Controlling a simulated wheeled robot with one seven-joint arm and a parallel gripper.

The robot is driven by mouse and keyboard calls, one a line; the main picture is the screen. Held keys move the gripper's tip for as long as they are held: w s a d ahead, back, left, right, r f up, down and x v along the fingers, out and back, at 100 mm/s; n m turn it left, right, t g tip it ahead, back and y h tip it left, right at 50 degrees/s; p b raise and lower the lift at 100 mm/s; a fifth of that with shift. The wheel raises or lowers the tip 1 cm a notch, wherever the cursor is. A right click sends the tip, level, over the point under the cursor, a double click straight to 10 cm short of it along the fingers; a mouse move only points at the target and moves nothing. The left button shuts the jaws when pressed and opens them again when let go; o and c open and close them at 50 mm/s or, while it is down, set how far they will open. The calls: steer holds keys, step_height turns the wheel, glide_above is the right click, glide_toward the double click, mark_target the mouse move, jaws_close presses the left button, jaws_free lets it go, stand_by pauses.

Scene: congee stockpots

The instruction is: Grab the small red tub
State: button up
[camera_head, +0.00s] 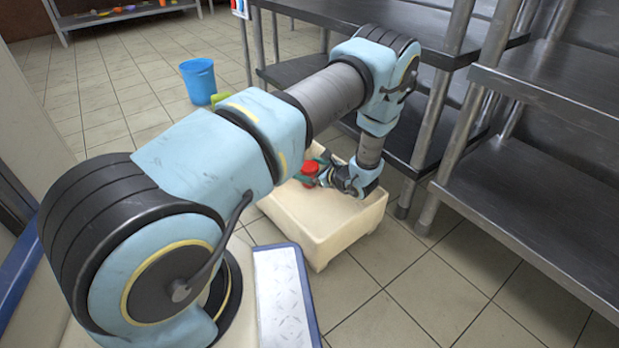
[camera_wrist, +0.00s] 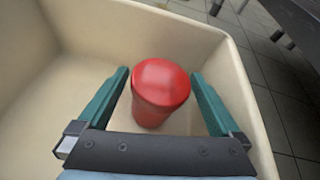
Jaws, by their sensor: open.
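The small red tub (camera_wrist: 160,92) stands inside a cream bin in the wrist view, with its round lid facing me. My gripper (camera_wrist: 163,78) is open, with one green finger on each side of the tub. A small gap shows between the tub and each finger. In the head view the red tub (camera_head: 310,168) shows beside my gripper (camera_head: 318,172), partly covered by it. The lower part of the tub is hard to see there.
The cream bin (camera_head: 325,235) stands on the tiled floor, its walls close around my gripper. Metal shelves (camera_head: 540,200) stand to the right and behind. A blue bucket (camera_head: 198,82) stands on the floor at the back left. Open floor lies in front right.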

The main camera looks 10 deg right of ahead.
steer(key=b+x, duration=0.1)
steer(key=x, duration=0.1)
steer(key=shift+w+a+f, duration=0.15)
steer(key=shift+w, duration=0.15)
steer(key=c, duration=1.4)
steer(key=shift+c, duration=0.2)
